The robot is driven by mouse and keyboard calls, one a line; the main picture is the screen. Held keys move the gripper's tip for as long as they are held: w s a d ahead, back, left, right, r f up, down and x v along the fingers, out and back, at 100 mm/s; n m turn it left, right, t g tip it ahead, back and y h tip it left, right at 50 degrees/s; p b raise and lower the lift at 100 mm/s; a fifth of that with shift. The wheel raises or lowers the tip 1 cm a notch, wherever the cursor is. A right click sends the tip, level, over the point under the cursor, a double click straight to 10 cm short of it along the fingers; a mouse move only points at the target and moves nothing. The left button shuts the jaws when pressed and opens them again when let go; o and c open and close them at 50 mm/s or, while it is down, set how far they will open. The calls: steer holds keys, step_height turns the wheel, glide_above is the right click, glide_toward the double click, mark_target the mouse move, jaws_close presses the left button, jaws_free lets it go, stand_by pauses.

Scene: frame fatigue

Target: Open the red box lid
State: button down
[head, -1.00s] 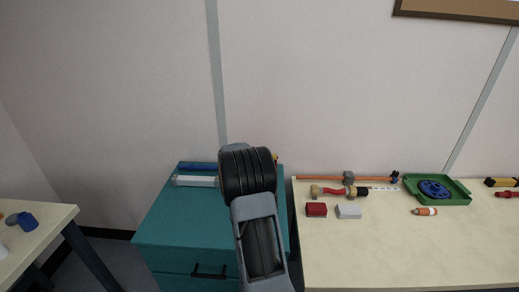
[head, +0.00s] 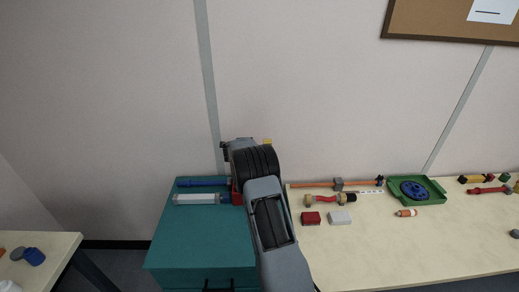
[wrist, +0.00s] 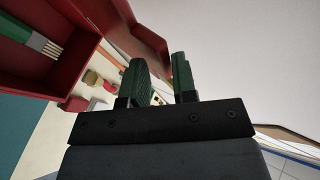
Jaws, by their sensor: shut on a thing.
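The red box (head: 236,193) stands on the teal cabinet, mostly hidden behind my arm in the head view. In the wrist view its red walls (wrist: 62,62) fill the upper left, with a green and white item (wrist: 33,38) inside. A red panel (wrist: 108,18), which looks like the raised lid, meets the box at an angle and reaches towards my fingertips. My gripper (wrist: 160,70) has green fingers with a gap between them. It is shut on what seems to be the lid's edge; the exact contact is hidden.
The teal cabinet (head: 172,245) also carries a blue tool (head: 203,183) and a white item (head: 196,199). Another table (head: 50,245) stands left.

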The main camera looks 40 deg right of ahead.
steer(key=shift+w+d+r+p, duration=0.1)
steer(key=shift+w+d+p, duration=0.15)
steer(key=shift+w, duration=0.3)
steer(key=shift+w+d+r+p, duration=0.1)
steer(key=shift+w+d, duration=0.1)
steer(key=shift+w, duration=0.35)
steer(key=c, duration=1.2)
jaws_free()
steer(key=shift+w+f, duration=0.1)
steer(key=shift+w, duration=0.05)
steer(key=shift+o, duration=0.2)
steer(key=b+v, duration=0.3)
steer(key=v, duration=1)
steer(key=shift+s+a+r, duration=0.2)
steer(key=shift+s+r, duration=0.05)
steer(key=shift+s, duration=0.1)
steer(key=shift+a, duration=0.15)
